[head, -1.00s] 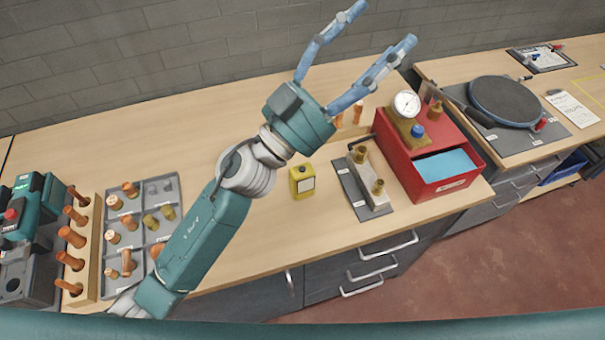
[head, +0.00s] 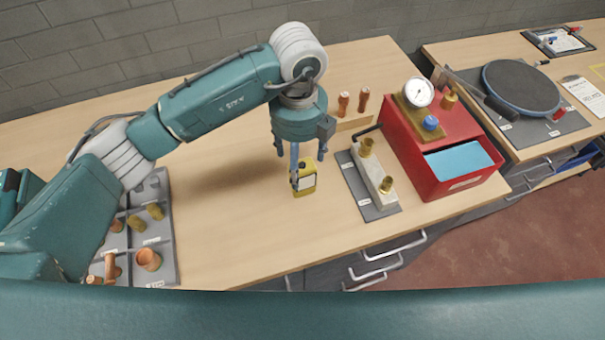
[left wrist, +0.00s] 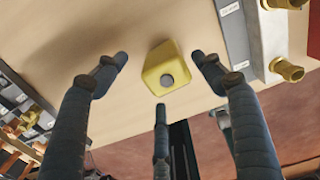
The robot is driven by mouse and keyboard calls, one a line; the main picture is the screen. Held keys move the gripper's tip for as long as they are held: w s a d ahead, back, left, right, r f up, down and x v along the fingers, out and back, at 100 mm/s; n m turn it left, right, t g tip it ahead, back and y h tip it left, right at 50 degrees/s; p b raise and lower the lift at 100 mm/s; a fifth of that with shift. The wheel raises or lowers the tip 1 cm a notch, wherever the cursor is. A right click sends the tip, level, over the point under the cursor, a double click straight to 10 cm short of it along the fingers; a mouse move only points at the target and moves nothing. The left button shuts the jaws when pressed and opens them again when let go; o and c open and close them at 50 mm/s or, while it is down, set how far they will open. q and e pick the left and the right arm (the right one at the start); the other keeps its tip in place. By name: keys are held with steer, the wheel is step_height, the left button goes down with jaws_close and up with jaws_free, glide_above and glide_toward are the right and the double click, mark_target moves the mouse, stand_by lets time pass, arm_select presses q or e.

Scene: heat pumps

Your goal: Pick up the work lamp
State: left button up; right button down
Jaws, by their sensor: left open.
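The work lamp looks to be the small yellow box (head: 305,181) with a pale front panel, upright on the wooden bench. Whether any finger touches the lamp is unclear. My right gripper is in neither view.
A grey plate with a metal block and brass fittings (head: 387,185) lies right of the lamp. Beyond it stands a red case (head: 427,165) with a gauge. A grey tray of fittings (head: 160,262) is at the left. Bare bench (head: 240,220) lies between tray and lamp.

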mark_target(302, 180)
arm_select(q)
steer(key=shift+f, duration=0.95)
steer(key=f+p, duration=0.2)
steer(key=f, duration=0.1)
steer(key=f+p, duration=0.1)
steer(key=shift+s+d+f, duration=0.2)
steer(key=shift+d+f, duration=0.2)
steer(key=shift+f, duration=0.4)
steer(key=shift+c, duration=0.5)
steer(key=c, duration=1.5)
steer(key=shift+o, duration=0.2)
steer(key=shift+w+r, duration=0.1)
